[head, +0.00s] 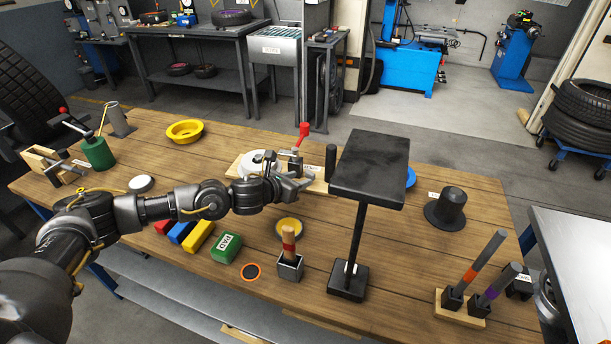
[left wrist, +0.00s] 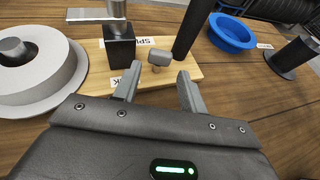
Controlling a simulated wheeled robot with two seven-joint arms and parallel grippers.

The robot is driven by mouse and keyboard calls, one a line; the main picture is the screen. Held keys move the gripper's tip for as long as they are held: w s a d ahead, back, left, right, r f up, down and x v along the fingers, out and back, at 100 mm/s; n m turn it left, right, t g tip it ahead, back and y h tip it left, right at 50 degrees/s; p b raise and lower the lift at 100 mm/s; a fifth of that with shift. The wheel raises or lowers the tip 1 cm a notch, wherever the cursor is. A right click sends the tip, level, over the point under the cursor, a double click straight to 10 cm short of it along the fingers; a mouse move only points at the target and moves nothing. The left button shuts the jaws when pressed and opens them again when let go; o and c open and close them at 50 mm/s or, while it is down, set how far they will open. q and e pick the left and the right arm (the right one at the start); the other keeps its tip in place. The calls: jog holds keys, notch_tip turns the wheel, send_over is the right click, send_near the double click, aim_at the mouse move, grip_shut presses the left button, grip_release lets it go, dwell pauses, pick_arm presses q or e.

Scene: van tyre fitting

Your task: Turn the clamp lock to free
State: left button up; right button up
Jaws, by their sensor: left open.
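The clamp fixture stands on a wooden board (left wrist: 200,73) on the workbench. It has a black block (left wrist: 120,47) with a metal post and a small grey knob (left wrist: 160,57), probably the clamp lock, between two partly hidden labels. In the head view a red-topped lever (head: 303,134) rises from the fixture, beside a pale round disc (head: 255,162). My left gripper (head: 300,184) is at the board's front side. In the left wrist view its open fingers (left wrist: 158,84) point at the knob, which lies just beyond and between the tips, apparently untouched. My right gripper is not in view.
A black plate on a post (head: 370,170) stands close right of the fixture. A blue bowl (left wrist: 232,33) lies behind it.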

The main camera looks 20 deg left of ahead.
aim_at(309, 176)
pick_arm(q)
jog(key=shift+x, duration=2.2)
